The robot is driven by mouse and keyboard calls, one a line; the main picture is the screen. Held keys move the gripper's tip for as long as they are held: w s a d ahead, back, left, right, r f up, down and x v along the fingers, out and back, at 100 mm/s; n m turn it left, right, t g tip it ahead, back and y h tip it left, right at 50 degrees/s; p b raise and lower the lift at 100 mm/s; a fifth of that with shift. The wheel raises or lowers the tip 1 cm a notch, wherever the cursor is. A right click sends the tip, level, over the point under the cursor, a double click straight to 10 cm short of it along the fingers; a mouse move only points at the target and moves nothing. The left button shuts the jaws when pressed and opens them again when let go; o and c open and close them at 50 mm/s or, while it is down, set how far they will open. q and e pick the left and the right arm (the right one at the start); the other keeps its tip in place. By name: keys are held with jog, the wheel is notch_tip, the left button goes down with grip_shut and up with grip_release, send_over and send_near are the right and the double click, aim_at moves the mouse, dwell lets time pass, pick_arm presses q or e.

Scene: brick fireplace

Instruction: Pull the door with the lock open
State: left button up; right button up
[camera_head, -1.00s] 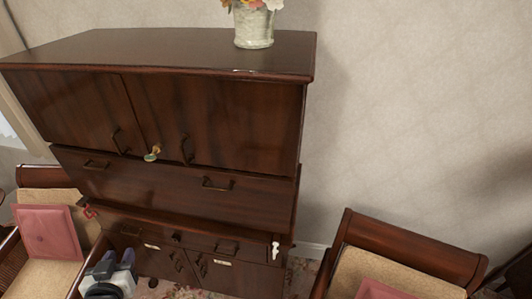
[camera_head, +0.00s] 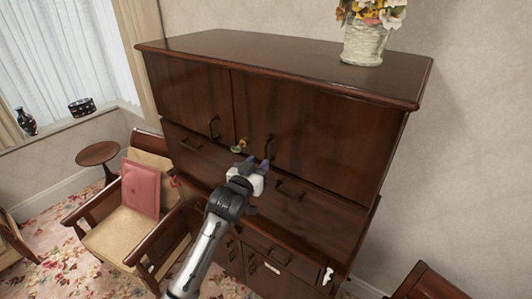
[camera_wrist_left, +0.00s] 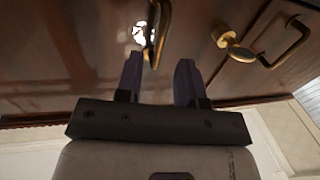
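The dark wooden cabinet (camera_head: 300,130) has two shut upper doors. A brass lock with a key-like knob (camera_head: 239,145) sits low by the seam between them, and it also shows in the left wrist view (camera_wrist_left: 234,47). The right door's handle (camera_head: 269,147) is dark metal; the left door's handle (camera_head: 214,128) is alike. My left gripper (camera_head: 256,164) is in front of the right door's lower edge. In the left wrist view its two fingers (camera_wrist_left: 159,64) are open, with the right door's handle (camera_wrist_left: 160,30) at the gap between the tips. Contact cannot be told. My right gripper is not in view.
A flower vase (camera_head: 363,42) stands on the cabinet top. Drawers with handles (camera_head: 289,190) lie below the doors. A cushioned armchair (camera_head: 135,205) stands at the left with a small round table (camera_head: 97,152) behind it. Another chair (camera_head: 428,283) is at lower right.

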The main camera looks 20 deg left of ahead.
aim_at(265, 156)
pick_arm(q)
jog(key=shift+w+d+p, duration=0.2)
jog(key=shift+w+p, duration=0.2)
jog(key=shift+w, duration=2.3)
grip_shut()
